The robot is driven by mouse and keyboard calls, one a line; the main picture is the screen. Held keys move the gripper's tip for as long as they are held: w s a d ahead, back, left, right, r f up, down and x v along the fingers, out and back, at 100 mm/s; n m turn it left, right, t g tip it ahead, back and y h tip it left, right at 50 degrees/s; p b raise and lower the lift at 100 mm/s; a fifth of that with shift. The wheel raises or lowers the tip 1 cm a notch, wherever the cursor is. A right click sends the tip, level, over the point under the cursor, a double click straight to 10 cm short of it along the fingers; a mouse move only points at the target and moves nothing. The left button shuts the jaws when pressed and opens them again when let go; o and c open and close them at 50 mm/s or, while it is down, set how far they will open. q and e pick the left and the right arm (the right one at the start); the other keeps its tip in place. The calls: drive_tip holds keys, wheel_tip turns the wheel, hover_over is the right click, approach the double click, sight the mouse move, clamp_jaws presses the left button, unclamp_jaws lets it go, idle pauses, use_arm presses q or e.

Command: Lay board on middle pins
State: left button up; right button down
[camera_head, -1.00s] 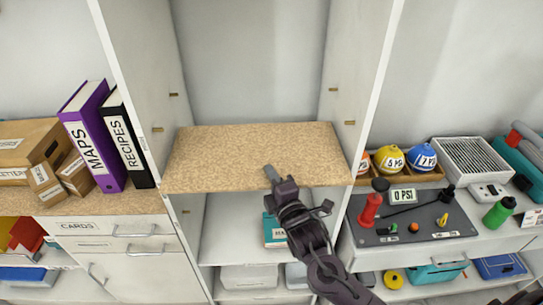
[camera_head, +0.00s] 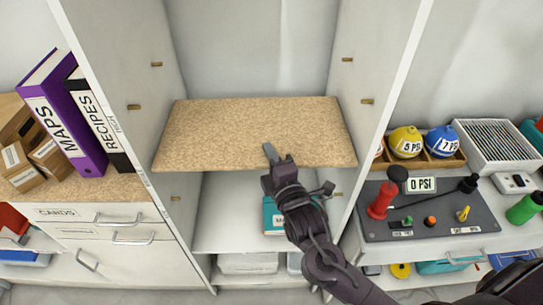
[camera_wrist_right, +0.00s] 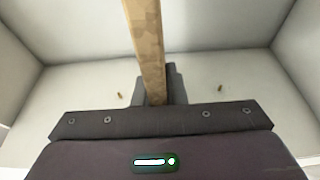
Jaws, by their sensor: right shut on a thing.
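The board (camera_head: 250,130) is a speckled tan panel, lying roughly level between the side walls of the tall white cabinet (camera_head: 255,40). My right gripper (camera_head: 271,157) is shut on the board's front edge, right of its middle. The wrist view shows the board (camera_wrist_right: 145,40) edge-on between the fingers (camera_wrist_right: 158,85). Brass pins show above the board on the left wall (camera_head: 134,107) and right wall (camera_head: 367,101). A lower pin (camera_head: 338,195) shows below it on the right. Whether the board touches any pin is hidden. My left gripper is out of view.
A teal box (camera_head: 275,217) stands on the cabinet shelf below the board. Left are a counter with purple (camera_head: 62,125) and black binders and cardboard boxes. Right is a bench with a dark pressure panel (camera_head: 425,215), labelled balls and a green bottle (camera_head: 522,208).

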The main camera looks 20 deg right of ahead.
drive_tip(key=shift+s+a+r, duration=0.15)
drive_tip(key=shift+r, duration=0.05)
drive_tip(key=shift+s+a, duration=0.1)
drive_tip(key=shift+s, duration=0.05)
drive_tip(key=c, duration=1.6)
unclamp_jaws()
drive_tip(key=shift+f, duration=0.25)
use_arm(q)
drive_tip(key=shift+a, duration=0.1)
use_arm(e)
drive_tip(key=shift+o, duration=0.6)
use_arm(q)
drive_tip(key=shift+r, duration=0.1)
use_arm(e)
drive_tip(key=shift+r, duration=0.15)
